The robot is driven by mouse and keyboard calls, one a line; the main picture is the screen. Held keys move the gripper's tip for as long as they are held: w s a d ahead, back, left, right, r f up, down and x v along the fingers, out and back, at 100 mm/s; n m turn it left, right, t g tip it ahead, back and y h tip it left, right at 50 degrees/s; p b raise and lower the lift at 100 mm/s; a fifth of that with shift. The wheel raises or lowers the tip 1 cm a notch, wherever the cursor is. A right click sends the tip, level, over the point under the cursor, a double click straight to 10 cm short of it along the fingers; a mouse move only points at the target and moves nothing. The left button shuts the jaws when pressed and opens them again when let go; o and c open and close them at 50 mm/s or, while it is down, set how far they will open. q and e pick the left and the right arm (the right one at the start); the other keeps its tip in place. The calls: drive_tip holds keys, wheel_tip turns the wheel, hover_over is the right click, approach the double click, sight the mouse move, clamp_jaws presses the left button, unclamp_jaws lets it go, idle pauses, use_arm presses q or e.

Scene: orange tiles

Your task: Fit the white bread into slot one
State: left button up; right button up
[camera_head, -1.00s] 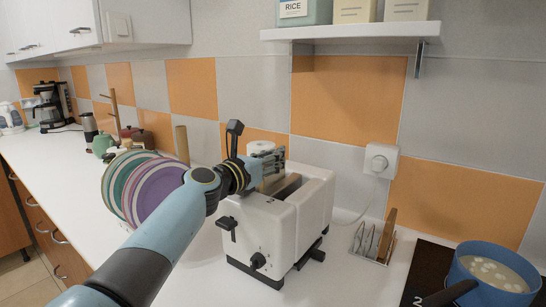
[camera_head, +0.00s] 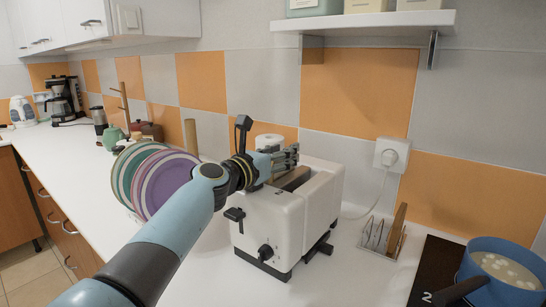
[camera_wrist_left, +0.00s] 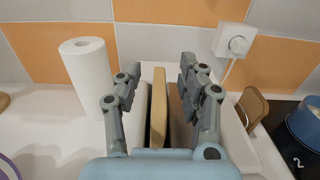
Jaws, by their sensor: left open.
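A slice of bread with a pale tan edge (camera_wrist_left: 158,108) stands upright in the left wrist view, its lower part down in a slot of the white toaster (camera_wrist_left: 222,115). In the head view the toaster (camera_head: 300,215) stands on the counter, with its slots partly hidden by my gripper. My left gripper (camera_head: 286,160) is over the toaster's top. In the left wrist view its fingers (camera_wrist_left: 159,80) are open, one on each side of the slice, with gaps between. How deep the slice sits is hidden. My right gripper is not in view.
A wire rack (camera_head: 381,238) with a brown slice (camera_head: 398,226) stands right of the toaster. A blue pot (camera_head: 496,275) is on the dark hob farther right. Coloured plates (camera_head: 160,187) stand at left. A paper towel roll (camera_wrist_left: 88,75) is behind the toaster.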

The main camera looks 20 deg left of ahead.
use_arm(q)
drive_tip(key=v, duration=1.1)
drive_tip(key=shift+f, duration=0.2)
drive_tip(key=shift+s+a+r, duration=0.1)
drive_tip(key=shift+s+a, duration=0.05)
drive_tip(key=shift+s, duration=0.25)
